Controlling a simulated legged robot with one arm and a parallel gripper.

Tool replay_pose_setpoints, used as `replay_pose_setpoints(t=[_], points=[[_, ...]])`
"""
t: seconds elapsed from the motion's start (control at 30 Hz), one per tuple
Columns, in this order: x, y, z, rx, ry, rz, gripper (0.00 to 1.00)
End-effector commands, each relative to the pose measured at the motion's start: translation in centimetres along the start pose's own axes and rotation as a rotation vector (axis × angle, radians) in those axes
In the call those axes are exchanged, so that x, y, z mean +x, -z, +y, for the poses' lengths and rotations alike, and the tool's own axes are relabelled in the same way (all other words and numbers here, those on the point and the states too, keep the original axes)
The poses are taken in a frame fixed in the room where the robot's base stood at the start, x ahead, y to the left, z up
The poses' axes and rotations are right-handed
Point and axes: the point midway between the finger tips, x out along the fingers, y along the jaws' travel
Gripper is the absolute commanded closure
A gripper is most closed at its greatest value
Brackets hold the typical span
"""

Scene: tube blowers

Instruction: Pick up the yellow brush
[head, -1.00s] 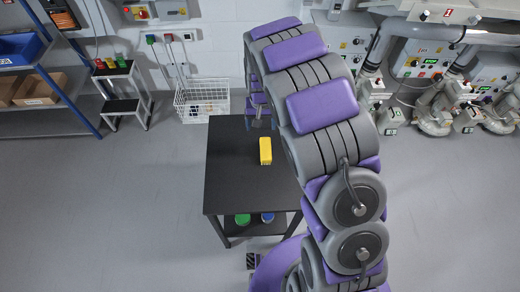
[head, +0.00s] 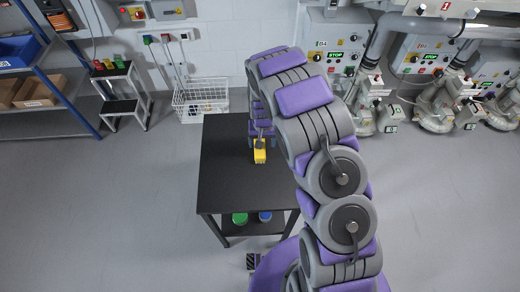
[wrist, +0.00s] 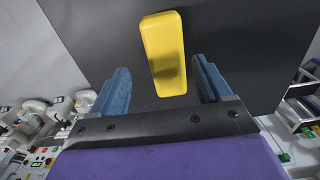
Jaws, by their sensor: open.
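The yellow brush (head: 260,155) lies on the black table (head: 225,185), near its middle right in the head view. In the wrist view the yellow brush (wrist: 164,50) is a long block, slightly tilted, with a shadow on its lower part. My gripper (wrist: 163,80) is open, with its two blue fingers on either side of the brush's lower end, and clear gaps show between fingers and brush. In the head view my gripper (head: 259,137) is just above the brush's far end and partly hidden by my arm.
A white wire basket (head: 200,98) stands behind the table. A step stand (head: 120,95) with coloured items and a blue-framed shelf (head: 50,95) are at the left. Green and blue items (head: 240,217) sit on the table's lower shelf. Machines (head: 440,100) line the back right.

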Motion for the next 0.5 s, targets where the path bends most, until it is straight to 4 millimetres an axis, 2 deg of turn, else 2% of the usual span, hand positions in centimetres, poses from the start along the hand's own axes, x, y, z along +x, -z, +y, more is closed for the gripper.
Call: replay_pose_setpoints(t=[0.1,0.23,0.5], points=[[2.0,0.3,-0.4,-0.001,-0.006,-0.002,0.22],[3.7,0.1,-1.0,-0.002,-0.012,-0.003,0.22],[3.9,0.2,-0.8,-0.003,-0.009,-0.001,0.24]])
